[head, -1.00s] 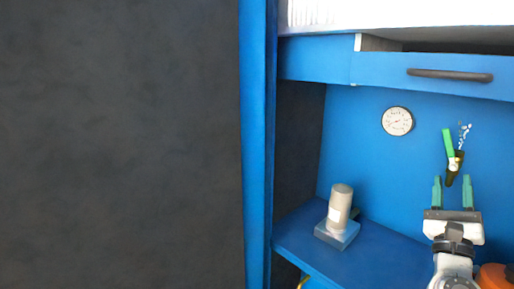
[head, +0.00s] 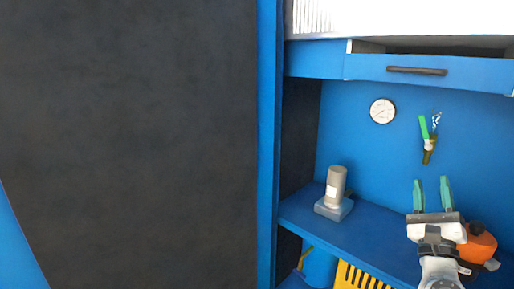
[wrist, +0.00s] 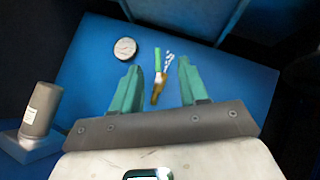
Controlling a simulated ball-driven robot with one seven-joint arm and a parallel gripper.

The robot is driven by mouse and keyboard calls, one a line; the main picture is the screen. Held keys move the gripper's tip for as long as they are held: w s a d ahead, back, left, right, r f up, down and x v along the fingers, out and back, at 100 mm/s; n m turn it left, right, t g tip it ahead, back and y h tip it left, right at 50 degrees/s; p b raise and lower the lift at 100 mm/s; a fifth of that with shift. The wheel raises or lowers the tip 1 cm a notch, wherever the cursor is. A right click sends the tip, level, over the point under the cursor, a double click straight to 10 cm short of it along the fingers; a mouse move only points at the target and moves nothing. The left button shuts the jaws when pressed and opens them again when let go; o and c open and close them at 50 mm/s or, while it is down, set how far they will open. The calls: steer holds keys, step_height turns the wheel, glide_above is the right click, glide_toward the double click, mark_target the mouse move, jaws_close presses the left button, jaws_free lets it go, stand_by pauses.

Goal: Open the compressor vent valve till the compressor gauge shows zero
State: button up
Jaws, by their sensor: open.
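The vent valve (head: 428,145) is a small brass body with a green lever (head: 423,127) on the blue back wall; pale streaks, like a spray, show beside the lever. The compressor gauge (head: 382,111) is a round white dial to its left; its reading is too small to tell. My gripper (head: 432,194), with green fingers, is open and empty, in front of and below the valve. In the wrist view the valve (wrist: 157,90) and its lever (wrist: 157,58) show between the two fingers, apart from them, and the gauge (wrist: 125,48) is at upper left.
A grey cylinder on a block (head: 336,188) stands on the blue shelf (head: 375,232) at left. An orange object (head: 478,243) sits close to the right of my gripper. A drawer with a dark handle (head: 417,71) is above. A yellow slotted crate (head: 362,276) is below the shelf.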

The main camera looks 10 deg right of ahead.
steer(key=s+a+f+n+g+y, duration=0.2)
steer(key=a+f+n+g+y, duration=0.2)
steer(key=a+f+n+y, duration=0.55)
steer(key=s+a+f+n+g+y, duration=0.3)
steer(key=a+f+n+y, duration=0.25)
steer(key=f+n, duration=0.65)
steer(key=s+a+f+n+g+h, duration=0.1)
steer(key=s+a+f+n+g, duration=0.1)
steer(key=s+f+n+g, duration=0.4)
steer(key=s+a+f+n+g, duration=0.2)
steer(key=s+f+g, duration=0.1)
steer(key=s+f, duration=0.6)
steer(key=s+d+f+n+g+h+p, duration=0.15)
steer(key=s+n+g+h, duration=0.35)
steer(key=s, duration=1.1)
step_height(320, 180, up, 23)
steer(key=m+g+y+p, duration=0.1)
steer(key=y+p, duration=0.1)
steer(key=p, duration=2.1)
steer(key=shift+w+d+r, duration=0.15)
steer(key=shift+d+r, duration=0.05)
steer(key=shift+d, duration=0.2)
steer(key=shift+m, duration=0.25)
